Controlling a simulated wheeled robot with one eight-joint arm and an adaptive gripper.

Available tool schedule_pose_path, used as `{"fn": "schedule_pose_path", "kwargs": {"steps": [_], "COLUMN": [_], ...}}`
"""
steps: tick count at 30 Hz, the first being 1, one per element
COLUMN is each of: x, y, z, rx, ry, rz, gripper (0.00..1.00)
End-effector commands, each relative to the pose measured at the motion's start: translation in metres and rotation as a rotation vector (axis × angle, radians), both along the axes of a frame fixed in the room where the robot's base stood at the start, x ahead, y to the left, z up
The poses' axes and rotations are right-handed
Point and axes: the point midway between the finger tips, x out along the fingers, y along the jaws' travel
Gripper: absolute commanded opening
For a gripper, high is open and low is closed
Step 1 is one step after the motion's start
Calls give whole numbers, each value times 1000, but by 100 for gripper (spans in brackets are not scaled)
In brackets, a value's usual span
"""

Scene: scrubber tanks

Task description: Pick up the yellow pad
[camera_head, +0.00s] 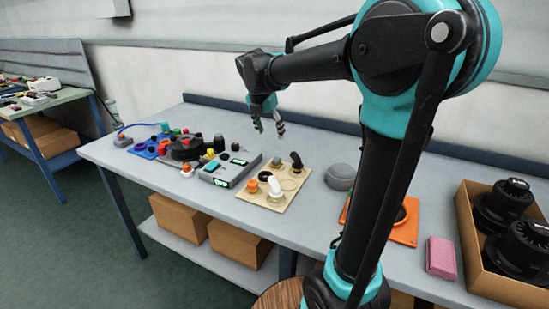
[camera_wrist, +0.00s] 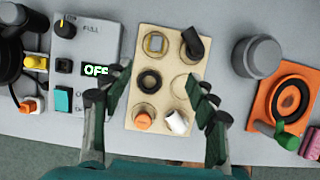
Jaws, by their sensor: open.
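I see no plainly yellow pad in either view. The closest in colour is a small yellow block (camera_wrist: 37,62) left of the grey control box in the wrist view. A pink pad (camera_head: 440,257) lies flat on the table at the right in the head view, left of the cardboard box. Its edge also shows at the far right of the wrist view (camera_wrist: 312,143). My gripper (camera_head: 268,128) is open and empty above the table, away from the pink pad. In the wrist view its fingers (camera_wrist: 157,108) spread over the beige board.
The beige board (camera_head: 262,203) carries several fittings. The grey control box (camera_head: 231,170) stands left of it. A grey round knob (camera_head: 341,177) and an orange plate (camera_head: 405,232) lie to the right. A cardboard box (camera_head: 499,286) holds black parts at the far right.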

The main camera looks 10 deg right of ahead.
Motion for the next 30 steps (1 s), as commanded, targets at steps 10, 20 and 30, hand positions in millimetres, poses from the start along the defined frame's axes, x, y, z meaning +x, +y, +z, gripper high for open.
{"fn": "schedule_pose_path", "kwargs": {"steps": [10, 20, 30], "x": [18, 36, 45], "y": [-10, -23, -27], "z": [-45, -99, -123], "rx": [-9, -8, -8], "ry": [5, 5, 5], "rz": [20, 20, 21], "gripper": [59, 59, 59]}}
